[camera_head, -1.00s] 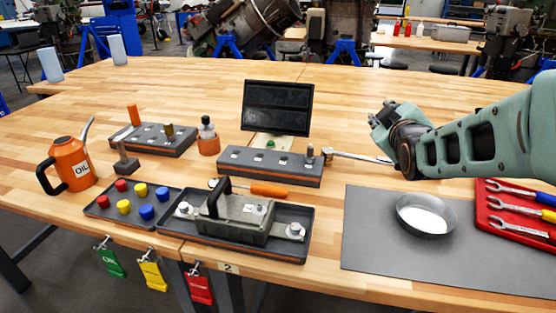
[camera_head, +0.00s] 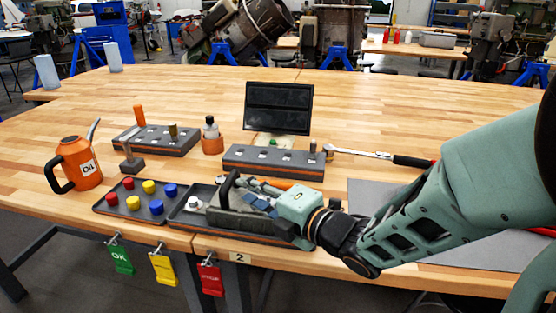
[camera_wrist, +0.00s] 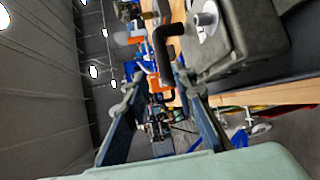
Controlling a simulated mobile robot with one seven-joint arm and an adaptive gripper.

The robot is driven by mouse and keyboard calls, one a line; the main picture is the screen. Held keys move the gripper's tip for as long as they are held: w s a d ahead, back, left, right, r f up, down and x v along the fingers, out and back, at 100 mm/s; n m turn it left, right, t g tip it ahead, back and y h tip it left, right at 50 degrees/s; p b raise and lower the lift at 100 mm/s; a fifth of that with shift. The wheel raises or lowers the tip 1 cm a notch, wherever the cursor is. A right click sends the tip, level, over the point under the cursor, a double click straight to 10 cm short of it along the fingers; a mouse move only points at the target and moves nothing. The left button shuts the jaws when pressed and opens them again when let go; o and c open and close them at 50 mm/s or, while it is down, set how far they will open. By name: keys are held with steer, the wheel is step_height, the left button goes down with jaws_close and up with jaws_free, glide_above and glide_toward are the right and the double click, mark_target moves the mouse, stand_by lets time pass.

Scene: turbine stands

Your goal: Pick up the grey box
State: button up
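The grey box (camera_head: 228,222) with a black handle (camera_head: 228,184) sits in a dark tray (camera_head: 182,222) at the table's front edge. My gripper (camera_head: 256,195) is beside and over the right part of the box, hiding that part. In the wrist view, my gripper (camera_wrist: 157,84) has its two fingers spread with open space between them. The grey box (camera_wrist: 240,38) is at the upper right there, and its black handle (camera_wrist: 163,52) shows ahead of the fingertips, not gripped.
A tray of coloured knobs (camera_head: 127,208) and an orange oil can (camera_head: 78,165) are to the left. A grey tool block (camera_head: 273,162), a screwdriver and a dark screen (camera_head: 278,108) are behind the box. Bare tabletop lies further back.

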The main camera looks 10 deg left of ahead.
mark_target(233, 180)
steer(key=x, duration=0.3)
steer(key=shift+w+a+f, duration=0.15)
steer(key=shift+a, duration=0.05)
steer(key=shift+w+d+x, duration=0.15)
steer(key=shift+x, duration=1.2)
steer(key=shift+w+d+x, duration=0.1)
steer(key=shift+w+x, duration=0.05)
steer(key=shift+x, duration=1.2)
steer(key=shift+f, duration=0.15)
steer(key=shift+c, duration=0.5)
jaws_close()
steer(key=shift+w, duration=0.1)
